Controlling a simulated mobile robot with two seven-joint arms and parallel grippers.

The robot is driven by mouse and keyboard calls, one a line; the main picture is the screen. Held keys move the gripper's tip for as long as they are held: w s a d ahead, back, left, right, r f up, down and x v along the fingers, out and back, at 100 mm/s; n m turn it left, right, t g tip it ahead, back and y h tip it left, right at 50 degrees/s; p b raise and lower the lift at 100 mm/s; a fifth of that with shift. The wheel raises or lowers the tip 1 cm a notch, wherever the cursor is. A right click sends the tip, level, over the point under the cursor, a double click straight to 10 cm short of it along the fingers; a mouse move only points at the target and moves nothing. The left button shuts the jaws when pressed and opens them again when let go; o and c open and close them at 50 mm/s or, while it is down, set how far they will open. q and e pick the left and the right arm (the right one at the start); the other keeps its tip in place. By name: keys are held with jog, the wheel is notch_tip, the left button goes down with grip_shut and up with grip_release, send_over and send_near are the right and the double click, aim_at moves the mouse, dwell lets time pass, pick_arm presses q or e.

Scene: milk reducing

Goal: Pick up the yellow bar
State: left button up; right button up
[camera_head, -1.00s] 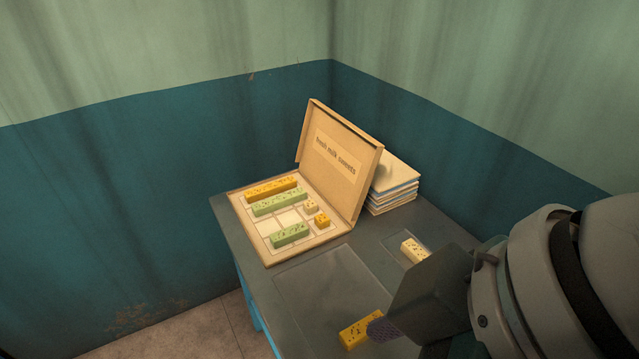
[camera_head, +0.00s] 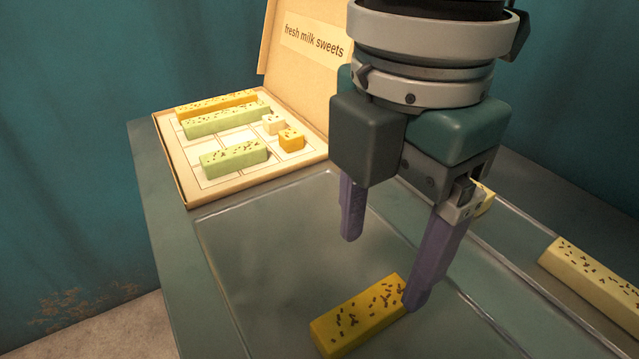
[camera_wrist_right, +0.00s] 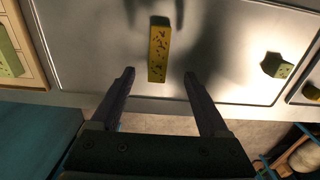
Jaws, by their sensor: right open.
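The yellow bar (camera_head: 358,318), speckled with dark flecks, lies on the tray (camera_head: 270,255) on the table. It also shows in the right wrist view (camera_wrist_right: 158,52), lying lengthwise between the lines of the two fingers. My right gripper (camera_head: 383,272) is open and empty, pointing down, with its purple fingers apart. In the head view one fingertip overlaps the right end of the bar; the other is behind it and higher. I cannot tell whether a finger touches the bar. In the right wrist view the fingertips (camera_wrist_right: 158,73) are on either side, with gaps. My left gripper is out of view.
An open cardboard box (camera_head: 180,178) with green, orange and pale pieces stands at the back left, its lid (camera_head: 300,75) raised. A pale yellow bar (camera_head: 595,275) lies at the right. A yellow piece (camera_head: 484,199) is partly hidden behind my gripper. The tray's left part is clear.

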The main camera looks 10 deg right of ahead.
aim_at(366, 309)
notch_tip(366, 309, down, 4)
jog(key=shift+s+a+r, duration=0.1)
jog(key=shift+s, duration=0.05)
jog(key=f, duration=0.2)
jog(key=f+b, duration=0.1)
jog(key=f, duration=0.2)
jog(key=shift+w+f, duration=0.2)
jog(key=shift+f, duration=0.1)
grip_shut()
